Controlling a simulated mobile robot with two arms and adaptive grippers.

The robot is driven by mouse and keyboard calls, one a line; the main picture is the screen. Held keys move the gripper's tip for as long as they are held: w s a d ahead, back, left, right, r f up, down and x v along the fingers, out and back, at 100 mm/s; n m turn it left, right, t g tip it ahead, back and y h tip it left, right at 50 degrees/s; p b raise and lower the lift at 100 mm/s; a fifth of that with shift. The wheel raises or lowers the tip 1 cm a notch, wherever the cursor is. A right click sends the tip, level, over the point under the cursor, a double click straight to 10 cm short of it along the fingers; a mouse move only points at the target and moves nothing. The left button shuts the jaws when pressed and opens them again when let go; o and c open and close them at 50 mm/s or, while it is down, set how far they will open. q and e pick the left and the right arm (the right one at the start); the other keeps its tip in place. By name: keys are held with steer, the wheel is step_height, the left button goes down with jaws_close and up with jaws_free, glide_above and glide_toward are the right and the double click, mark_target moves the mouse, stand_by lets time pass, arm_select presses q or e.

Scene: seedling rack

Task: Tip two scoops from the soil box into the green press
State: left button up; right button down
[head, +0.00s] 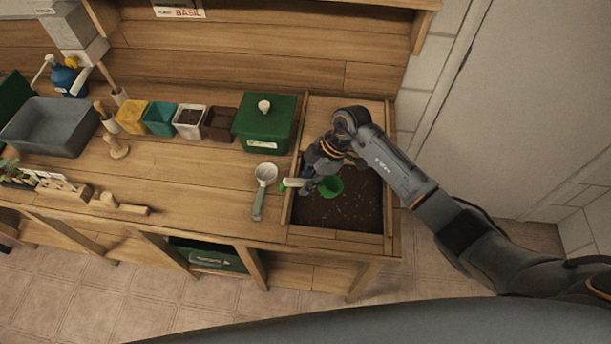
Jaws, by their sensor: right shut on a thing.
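The soil box (335,234) is a wooden-framed bin of dark soil at the right end of the bench. My right gripper (318,182) is over the soil, shut on a green scoop (331,187). The scoop's green cup is low over or in the soil; I cannot tell which, nor whether it holds soil. Its pale handle end sticks out left past the gripper. I cannot tell for sure which thing is the green press; a teal-green square container (159,119) stands in the row of pots. My left gripper is out of view.
A white-cupped scoop with a green handle (260,190) lies left of the soil box. A dark green lidded box (264,123) stands behind it. Yellow (132,117), white (189,121) and brown (220,124) pots, a wooden stamp (117,147) and grey tub (50,127) are farther left.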

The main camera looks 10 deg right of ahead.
mark_target(320, 190)
steer(key=shift+d+f+y+b, duration=0.2)
steer(key=shift+f+y+b, duration=0.1)
steer(key=shift+f+b, duration=0.65)
steer(key=d+f+h+b, duration=0.2)
steer(key=d+f+b, duration=0.3)
steer(key=f+b, duration=0.45)
steer(key=r+p, duration=0.1)
steer(key=p, duration=0.1)
steer(key=a+r+h+p, duration=0.1)
steer(key=r, duration=0.1)
steer(key=r+h+p, duration=0.1)
steer(key=r+p, duration=0.1)
steer(key=shift+w+a+r+p, duration=0.15)
steer(key=shift+a+p, duration=0.1)
steer(key=shift+p, duration=0.1)
steer(key=shift+h, duration=0.9)
steer(key=shift+a+r+p, duration=0.3)
steer(key=shift+r+p, duration=0.35)
steer(key=shift+r, duration=0.05)
steer(key=shift+a+r+p, duration=0.25)
steer(key=shift+r+p, duration=0.4)
steer(key=shift+p, duration=0.05)
steer(key=shift+a+r+p, duration=0.3)
steer(key=shift+r+p, duration=0.35)
steer(key=shift+r, duration=0.05)
